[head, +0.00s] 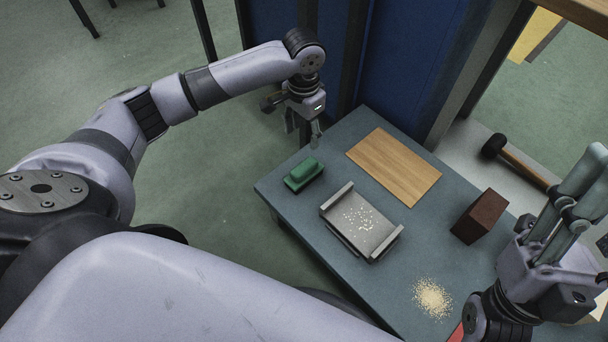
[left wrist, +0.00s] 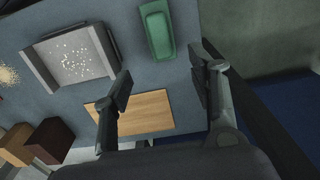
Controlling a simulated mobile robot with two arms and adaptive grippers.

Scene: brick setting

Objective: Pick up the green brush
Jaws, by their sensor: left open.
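The green brush (head: 304,175) lies on the left end of the grey-blue table (head: 330,150). It also shows at the top middle of the left wrist view (left wrist: 158,30), beyond and between my left fingers. My left gripper (head: 304,130) is open and empty, hanging above the table's far left edge, behind the brush and apart from it. Its two spread fingers show in the left wrist view (left wrist: 162,75). My right gripper (head: 588,182) is raised at the right edge with its fingers pointing up, partly cut off by the frame.
A metal tray (head: 338,197) with white crumbs stands right of the brush. A wooden board (head: 394,167) lies behind it. A dark red-brown brick (head: 480,216) and a pile of tan grains (head: 432,298) are farther right. A mallet (head: 520,163) lies beyond the table.

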